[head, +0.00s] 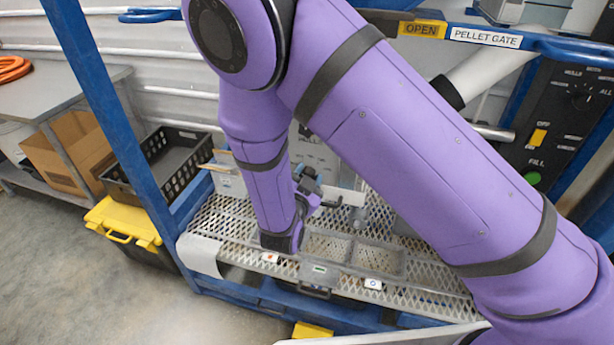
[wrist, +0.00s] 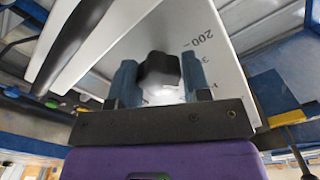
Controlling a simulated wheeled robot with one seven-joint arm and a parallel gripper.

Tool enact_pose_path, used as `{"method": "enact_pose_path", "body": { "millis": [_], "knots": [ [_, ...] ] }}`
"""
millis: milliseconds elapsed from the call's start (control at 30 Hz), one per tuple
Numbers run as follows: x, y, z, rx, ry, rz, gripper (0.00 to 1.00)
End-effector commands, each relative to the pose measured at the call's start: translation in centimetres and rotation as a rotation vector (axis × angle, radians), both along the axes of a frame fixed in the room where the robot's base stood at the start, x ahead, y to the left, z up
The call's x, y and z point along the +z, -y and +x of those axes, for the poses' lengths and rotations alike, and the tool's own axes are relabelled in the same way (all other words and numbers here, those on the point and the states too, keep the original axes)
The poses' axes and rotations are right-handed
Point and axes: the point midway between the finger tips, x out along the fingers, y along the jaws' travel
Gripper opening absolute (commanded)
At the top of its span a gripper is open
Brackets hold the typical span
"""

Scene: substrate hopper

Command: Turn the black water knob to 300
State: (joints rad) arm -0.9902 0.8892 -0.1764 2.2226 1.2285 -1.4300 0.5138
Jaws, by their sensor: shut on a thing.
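The black water knob (wrist: 159,71) is in the wrist view, in front of a light grey panel (wrist: 215,60). The panel carries a printed 200 at upper right of the knob, and a partly hidden figure starting with 3 lower down. My gripper (wrist: 158,80) has its two blue fingers on either side of the knob and is shut on it. In the head view my gripper (head: 306,188) is by the grey panel above the mesh shelf, and my arm hides the knob. The knob's pointer cannot be made out.
A mesh shelf (head: 230,215) with clear trays (head: 378,260) lies below my gripper. Blue frame posts (head: 115,110) stand at left. A control panel with a green button (head: 532,178) is at right. A black crate (head: 165,160) and a yellow-lidded box (head: 125,222) stand at left.

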Motion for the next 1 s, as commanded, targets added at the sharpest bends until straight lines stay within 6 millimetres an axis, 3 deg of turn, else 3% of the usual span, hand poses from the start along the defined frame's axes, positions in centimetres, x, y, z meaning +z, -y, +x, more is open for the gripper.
{"method": "enact_pose_path", "body": {
  "millis": [67, 100, 200, 567, 1000],
  "knots": [
    [-0.1, 0.0, -0.1, 0.001, -0.003, 0.000, 0.20],
    [-0.1, 0.0, -0.1, 0.001, -0.003, 0.000, 0.46],
    [-0.1, 0.0, 0.0, 0.001, -0.002, 0.000, 0.69],
    [0.0, -0.2, -0.4, 0.001, -0.002, 0.000, 0.69],
    [-0.1, -2.7, -7.3, 0.004, -0.003, -0.001, 0.69]
  ]
}}
